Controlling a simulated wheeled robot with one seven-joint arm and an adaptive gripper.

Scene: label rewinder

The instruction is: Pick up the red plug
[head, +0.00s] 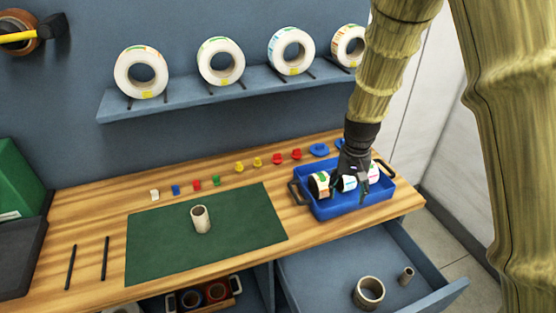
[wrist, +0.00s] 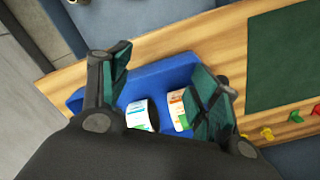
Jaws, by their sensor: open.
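Several small red pieces lie in the row along the back of the wooden worktop in the head view. One small red plug (head: 196,184) sits between a blue and a green piece, behind the mat. Two wider red pieces (head: 277,159) lie farther right, between the yellow and the blue ones. I cannot tell from the pictures which one is the red plug meant. My gripper (head: 358,188) is over the blue tray, right of all the red pieces.
The blue tray (head: 335,212) holds several label rolls under my gripper. A green mat (head: 155,245) bears an upright cardboard core (head: 200,219). An open drawer (head: 320,280) juts out at the front right. A shelf (head: 190,98) with large rolls is above the worktop.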

